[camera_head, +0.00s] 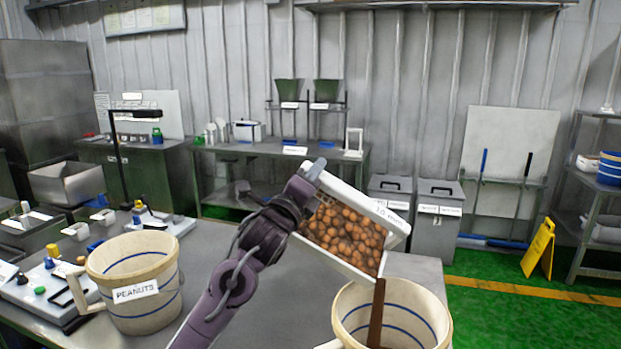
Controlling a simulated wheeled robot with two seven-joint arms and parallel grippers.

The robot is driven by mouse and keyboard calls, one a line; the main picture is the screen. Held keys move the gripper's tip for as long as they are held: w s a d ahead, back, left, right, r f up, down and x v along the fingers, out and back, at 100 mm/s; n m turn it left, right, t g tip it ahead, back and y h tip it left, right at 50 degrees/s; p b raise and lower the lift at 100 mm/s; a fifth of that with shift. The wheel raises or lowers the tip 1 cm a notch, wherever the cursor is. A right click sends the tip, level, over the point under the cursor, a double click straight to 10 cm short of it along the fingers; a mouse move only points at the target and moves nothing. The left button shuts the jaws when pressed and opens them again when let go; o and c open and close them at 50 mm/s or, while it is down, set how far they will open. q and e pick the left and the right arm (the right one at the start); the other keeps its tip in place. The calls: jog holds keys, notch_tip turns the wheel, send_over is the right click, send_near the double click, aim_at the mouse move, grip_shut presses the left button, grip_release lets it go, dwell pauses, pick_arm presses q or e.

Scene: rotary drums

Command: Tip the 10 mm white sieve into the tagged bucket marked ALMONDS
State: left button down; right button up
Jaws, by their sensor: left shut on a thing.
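The white sieve (398,226) is tilted steeply in the middle of the head view, its lower corner down to the right. Its label looks like "10 mm". Many round brown nuts (345,232) lie inside it. My left gripper (312,178) is shut on the sieve's upper left edge, with my purple arm coming up from below. A brown stream (377,312) runs from the low corner into a cream bucket with blue bands (433,312) at the bottom. No readable tag shows on that bucket, and its lower part is cut off. My right gripper is not in view.
A second cream bucket (128,258), tagged PEANUTS, stands on the grey table at left, next to small devices (45,290). Back benches, grey bins (437,212) and a yellow floor sign (539,248) are farther off. Table between the buckets is partly clear.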

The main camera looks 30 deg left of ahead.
pick_arm(q)
jog(key=shift+s+d+r+m+t+h, duration=0.3)
jog(key=shift+s+d+r+m, duration=0.1)
jog(key=shift+d+r, duration=0.25)
jog(key=shift+s+d+r+m+t+h+b, duration=0.5)
jog(key=shift+s+d+r+m+h+b, duration=0.45)
jog(key=shift+d+m, duration=1.25)
jog(key=w+a+f+n+g+y+p, duration=0.1)
jog(key=a+n, duration=0.1)
jog(key=a, duration=0.1)
jog(key=w+a+f+n+y+p, duration=0.1)
jog(key=a+f+n, duration=0.1)
jog(key=a+n, duration=0.1)
jog(key=w+a+f+n+g+y+p, duration=0.1)
jog(key=a+f+n, duration=0.1)
jog(key=a+n, duration=0.1)
jog(key=shift+w+a+f+g+y+p, duration=0.2)
jog(key=shift+w+f+g+y+p, duration=0.05)
jog(key=shift+w+g+p, duration=0.1)
jog(key=w+a+f+n+g+p, duration=0.2)
jog(key=a+f+n, duration=0.3)
jog(key=f, duration=0.4)
jog(key=shift+f+g+y+p, duration=0.3)
jog(key=shift+f+g+p, duration=0.1)
jog(key=shift+g, duration=0.05)
